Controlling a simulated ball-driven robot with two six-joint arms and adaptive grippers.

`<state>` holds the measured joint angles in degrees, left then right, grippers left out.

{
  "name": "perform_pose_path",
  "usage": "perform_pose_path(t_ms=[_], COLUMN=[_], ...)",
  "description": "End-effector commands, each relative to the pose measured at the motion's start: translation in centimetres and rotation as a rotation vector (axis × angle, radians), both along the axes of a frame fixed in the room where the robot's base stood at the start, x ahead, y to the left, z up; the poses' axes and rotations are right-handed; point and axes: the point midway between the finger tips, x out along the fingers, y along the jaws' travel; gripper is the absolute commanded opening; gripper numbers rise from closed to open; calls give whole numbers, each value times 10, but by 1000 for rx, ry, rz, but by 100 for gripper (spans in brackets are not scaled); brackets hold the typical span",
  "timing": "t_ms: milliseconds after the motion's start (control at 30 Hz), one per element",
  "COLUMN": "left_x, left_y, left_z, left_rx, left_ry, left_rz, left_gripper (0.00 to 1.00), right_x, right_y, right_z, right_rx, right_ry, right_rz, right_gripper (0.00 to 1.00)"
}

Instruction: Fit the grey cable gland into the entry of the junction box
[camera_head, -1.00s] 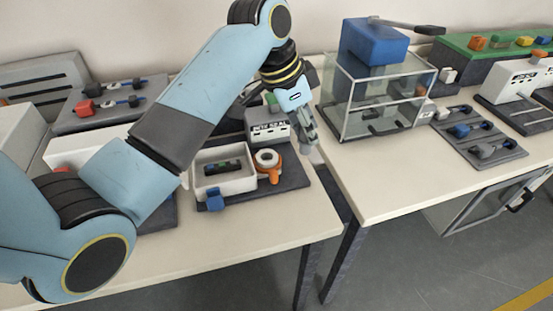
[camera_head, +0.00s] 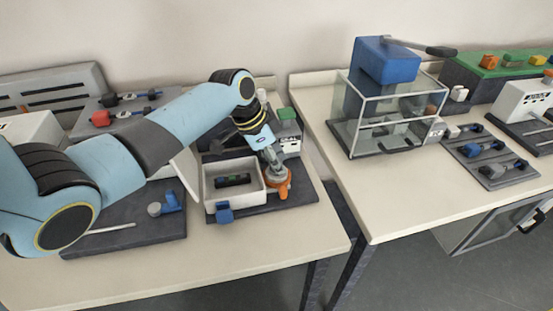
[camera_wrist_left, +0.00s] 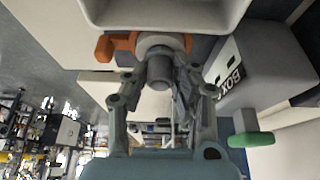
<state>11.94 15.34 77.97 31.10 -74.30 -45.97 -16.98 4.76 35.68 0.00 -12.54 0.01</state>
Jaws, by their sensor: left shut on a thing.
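The junction box (camera_head: 222,168) is a white open-topped tray with a dark insert bearing a green spot inside. An orange fitting with a pale ring (camera_head: 285,188) stands at its right side. My left gripper (camera_head: 273,162) points down over this fitting, shut on the grey cable gland (camera_wrist_left: 160,70), a short grey cylinder. In the left wrist view the gland lies in line with the pale ring (camera_wrist_left: 155,40), its far end overlapping it. I cannot tell whether it touches or is inside. The fingers partly hide the gland. My right gripper is not in view.
A dark base board (camera_head: 300,190) carries the box, with a blue clip (camera_head: 225,213) in front. A grey lettered block (camera_head: 290,141) stands behind the gripper. A glass case topped by a blue block (camera_head: 386,60) stands on the right table (camera_head: 350,200), beyond a gap.

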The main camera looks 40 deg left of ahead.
Motion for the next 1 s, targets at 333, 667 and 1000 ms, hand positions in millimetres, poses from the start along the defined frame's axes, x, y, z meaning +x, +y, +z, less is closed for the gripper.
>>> perform_pose_path(t_ms=[333,667,1000], left_x=[0,0,-14], left_y=[0,0,15], left_z=[-2,-1,51], left_rx=[0,0,5], left_ry=[0,0,-5], left_rz=[0,0,-1], left_gripper=[40,48,48], right_x=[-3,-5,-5], right_y=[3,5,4], right_z=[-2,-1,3], right_rx=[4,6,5], right_ry=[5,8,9], right_rz=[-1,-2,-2], right_gripper=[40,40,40])
